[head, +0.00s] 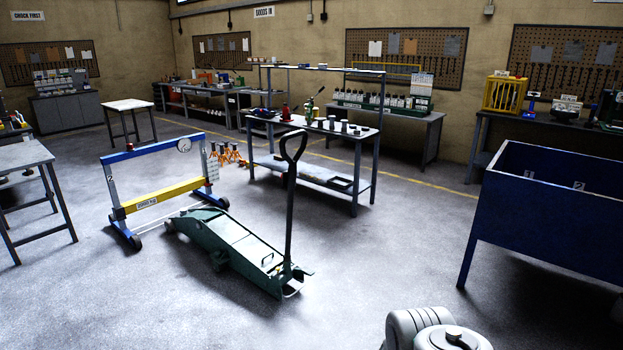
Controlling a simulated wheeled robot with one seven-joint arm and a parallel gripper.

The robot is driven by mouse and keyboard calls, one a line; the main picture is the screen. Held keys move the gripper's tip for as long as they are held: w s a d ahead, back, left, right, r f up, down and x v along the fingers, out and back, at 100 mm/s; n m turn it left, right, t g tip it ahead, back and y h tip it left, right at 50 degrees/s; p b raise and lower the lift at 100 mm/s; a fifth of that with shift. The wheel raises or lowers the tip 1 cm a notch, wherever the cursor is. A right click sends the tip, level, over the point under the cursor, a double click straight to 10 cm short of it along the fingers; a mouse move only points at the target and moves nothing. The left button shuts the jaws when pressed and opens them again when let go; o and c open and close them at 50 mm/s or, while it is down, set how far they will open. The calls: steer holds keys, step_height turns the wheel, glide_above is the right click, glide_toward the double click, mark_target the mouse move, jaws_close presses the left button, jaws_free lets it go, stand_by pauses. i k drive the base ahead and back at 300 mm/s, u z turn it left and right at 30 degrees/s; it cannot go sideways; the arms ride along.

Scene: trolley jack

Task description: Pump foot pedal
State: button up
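A green trolley jack (238,246) stands on the floor left of centre. Its low nose points away to the left and its near end faces me. A dark handle (289,205) with a loop grip rises nearly upright from the near end. A small pale curved bar (293,291) sits low at that end; it may be the foot pedal, but it is too small to be sure. White rounded parts of my own arm show at the bottom right, well apart from the jack. My gripper is not in view.
A blue and yellow press frame (160,194) stands just behind the jack's nose. A grey workbench (312,180) is behind the handle. A large blue bin (550,210) stands at the right. The floor (350,265) between jack and bin is clear.

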mark_target(306, 271)
steer(key=z, duration=0.3)
steer(key=i, duration=5.8)
steer(key=u, duration=0.1)
steer(key=i, duration=1.2)
steer(key=u, duration=4.8)
